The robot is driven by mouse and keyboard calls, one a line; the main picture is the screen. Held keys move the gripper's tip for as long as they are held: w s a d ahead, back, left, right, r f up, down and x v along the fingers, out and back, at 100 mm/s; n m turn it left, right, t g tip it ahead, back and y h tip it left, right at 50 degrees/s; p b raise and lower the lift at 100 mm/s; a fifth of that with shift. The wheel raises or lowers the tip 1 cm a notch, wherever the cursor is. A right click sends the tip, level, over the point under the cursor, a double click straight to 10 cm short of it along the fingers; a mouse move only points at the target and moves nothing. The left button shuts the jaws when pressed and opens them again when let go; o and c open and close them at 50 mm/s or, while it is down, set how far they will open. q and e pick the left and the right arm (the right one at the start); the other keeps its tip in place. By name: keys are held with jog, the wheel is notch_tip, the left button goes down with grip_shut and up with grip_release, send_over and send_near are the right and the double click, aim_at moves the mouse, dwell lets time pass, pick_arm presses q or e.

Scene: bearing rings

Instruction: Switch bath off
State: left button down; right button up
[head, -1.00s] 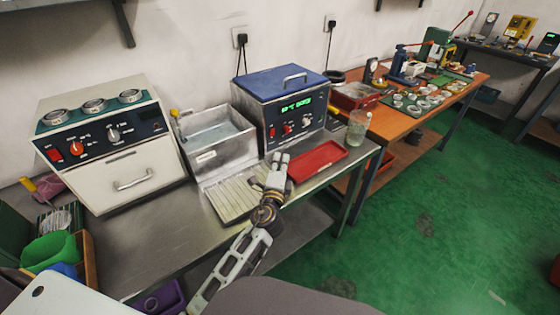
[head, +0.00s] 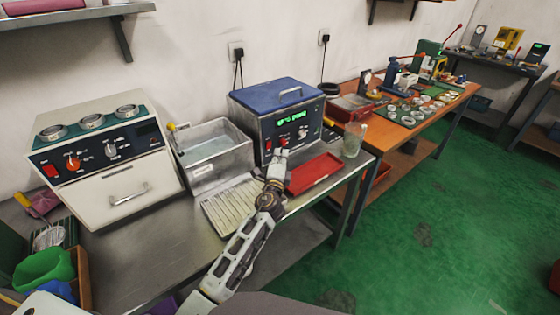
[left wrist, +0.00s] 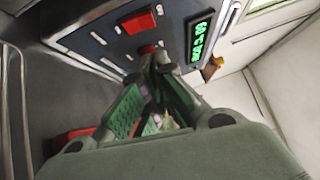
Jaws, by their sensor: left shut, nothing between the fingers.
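The bath is a steel box with a blue lid (head: 278,94) and a dark blue front panel, at the middle of the head view. Its green display (head: 291,118) is lit. A red switch (left wrist: 138,22) and a red knob (left wrist: 148,50) show on the panel in the left wrist view. My left gripper (head: 281,155) is shut and empty, its fingertips at the lower front of the panel. In the left wrist view the fingertips (left wrist: 155,60) are close to the red knob and partly cover it; I cannot tell whether they touch. My right gripper is not in view.
A red tray (head: 316,173) and a glass beaker (head: 354,139) stand right of my gripper. A ribbed drain tray (head: 232,205) lies left of it. A steel basin (head: 213,150) and a white oven (head: 123,188) stand further left.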

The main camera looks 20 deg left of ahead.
aim_at(269, 145)
pick_arm(q)
jog(key=w+a, duration=0.2)
jog(key=a, duration=0.1)
jog(key=shift+r, duration=0.2)
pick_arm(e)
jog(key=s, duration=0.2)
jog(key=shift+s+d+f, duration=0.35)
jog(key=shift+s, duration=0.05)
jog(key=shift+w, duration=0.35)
pick_arm(q)
jog(key=shift+w+a+r, duration=0.15)
jog(key=shift+r, duration=0.05)
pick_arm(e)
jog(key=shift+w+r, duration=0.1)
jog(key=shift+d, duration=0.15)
